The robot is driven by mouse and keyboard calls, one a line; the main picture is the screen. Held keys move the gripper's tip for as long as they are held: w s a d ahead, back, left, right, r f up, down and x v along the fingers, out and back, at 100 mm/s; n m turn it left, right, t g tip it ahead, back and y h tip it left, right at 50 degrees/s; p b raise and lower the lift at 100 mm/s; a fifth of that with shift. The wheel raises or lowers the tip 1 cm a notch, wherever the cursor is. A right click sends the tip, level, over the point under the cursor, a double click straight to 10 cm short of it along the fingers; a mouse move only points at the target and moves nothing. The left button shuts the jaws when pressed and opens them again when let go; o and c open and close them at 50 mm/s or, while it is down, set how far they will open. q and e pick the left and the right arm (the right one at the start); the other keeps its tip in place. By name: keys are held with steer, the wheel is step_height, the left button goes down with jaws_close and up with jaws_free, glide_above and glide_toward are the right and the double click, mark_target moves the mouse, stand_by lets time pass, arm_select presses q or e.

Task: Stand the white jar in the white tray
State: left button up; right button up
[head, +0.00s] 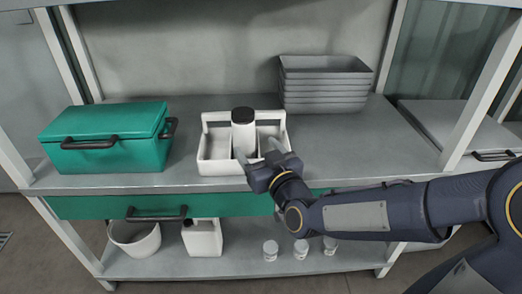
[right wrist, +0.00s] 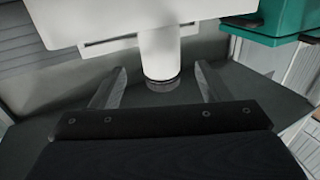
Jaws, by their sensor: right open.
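The white jar (head: 243,138) with a black lid stands upright within the white tray (head: 216,169), near its middle, on the shelf top. Its base is hidden in the head view. In the right wrist view the jar (right wrist: 160,50) shows upside down, with its lid (right wrist: 162,85) in the gap between the fingers, and the tray (right wrist: 95,18) behind it. My right gripper (head: 260,154) is open at the tray's front, close to the jar. Both fingers (right wrist: 161,75) stand clear of the jar. My left gripper is not in view.
A green cool box (head: 105,140) stands left of the tray. A stack of grey trays (head: 325,85) is behind to the right. On the lower shelf are a white bucket (head: 135,238), a white jug (head: 202,240) and several small jars (head: 300,248).

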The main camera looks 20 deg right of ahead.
steer(key=s+d+f+m+g, duration=0.1)
steer(key=s+f+g, duration=0.2)
steer(key=s, duration=0.5)
steer(key=s+d+f+m+g+y, duration=0.1)
steer(key=s+f+g, duration=0.2)
steer(key=s, duration=0.6)
steer(key=s+d+f+m+g, duration=0.1)
steer(key=s+f+g, duration=0.2)
steer(key=s+g, duration=0.3)
steer(key=shift+s+f+y, duration=0.3)
steer(key=shift+s+f, duration=0.05)
steer(key=shift+s, duration=0.8)
step_height(320, 180, up, 35)
steer(key=p, duration=3.4)
steer(key=shift+p, duration=0.4)
steer(key=shift+f, duration=0.1)
